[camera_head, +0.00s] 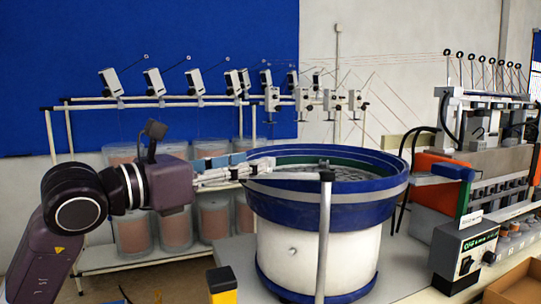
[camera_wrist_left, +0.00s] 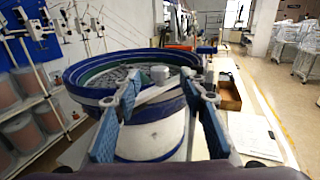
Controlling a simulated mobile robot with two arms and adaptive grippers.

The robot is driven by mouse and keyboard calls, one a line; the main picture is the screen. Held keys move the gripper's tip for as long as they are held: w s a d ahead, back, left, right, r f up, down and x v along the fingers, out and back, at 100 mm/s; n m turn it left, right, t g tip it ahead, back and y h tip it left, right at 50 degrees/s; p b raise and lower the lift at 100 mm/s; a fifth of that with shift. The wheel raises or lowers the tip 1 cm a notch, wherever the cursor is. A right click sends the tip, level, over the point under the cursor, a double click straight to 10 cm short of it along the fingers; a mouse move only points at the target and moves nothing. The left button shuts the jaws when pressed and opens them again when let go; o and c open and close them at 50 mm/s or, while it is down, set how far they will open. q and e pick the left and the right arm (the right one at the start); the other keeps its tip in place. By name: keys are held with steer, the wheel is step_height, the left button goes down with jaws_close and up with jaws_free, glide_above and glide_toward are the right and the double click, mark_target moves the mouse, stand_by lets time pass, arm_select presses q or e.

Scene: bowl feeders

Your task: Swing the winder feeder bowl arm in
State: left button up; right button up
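The winder feeder bowl (camera_head: 280,208) is a blue bowl on a white drum, right of centre in the head view; it also shows in the wrist view (camera_wrist_left: 88,85). Its arm (camera_head: 290,176) is a pale bar across the bowl's near rim, joined to the top of a grey post (camera_head: 324,235). In the wrist view the bar (camera_wrist_left: 150,94) lies ahead, beyond or between the fingers. My left gripper (camera_head: 246,166) is at the bowl's left rim, near the bar's free end. Its blue-padded fingers (camera_wrist_left: 160,115) are wide apart; contact with the bar is unclear. My right gripper is out of view.
Racks of spools (camera_head: 133,235) stand behind my left arm. A control box (camera_head: 462,252) and an orange winding machine (camera_head: 435,190) stand right of the bowl. Open floor (camera_wrist_left: 262,110) shows at right in the wrist view.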

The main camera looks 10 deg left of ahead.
arm_select(q)
steer(key=p+x, duration=0.2)
steer(key=x, duration=0.3)
steer(key=shift+w+d, duration=0.15)
steer(key=shift+w, duration=0.15)
steer(key=shift+w+d, duration=0.2)
steer(key=shift+f, duration=0.1)
jaws_close()
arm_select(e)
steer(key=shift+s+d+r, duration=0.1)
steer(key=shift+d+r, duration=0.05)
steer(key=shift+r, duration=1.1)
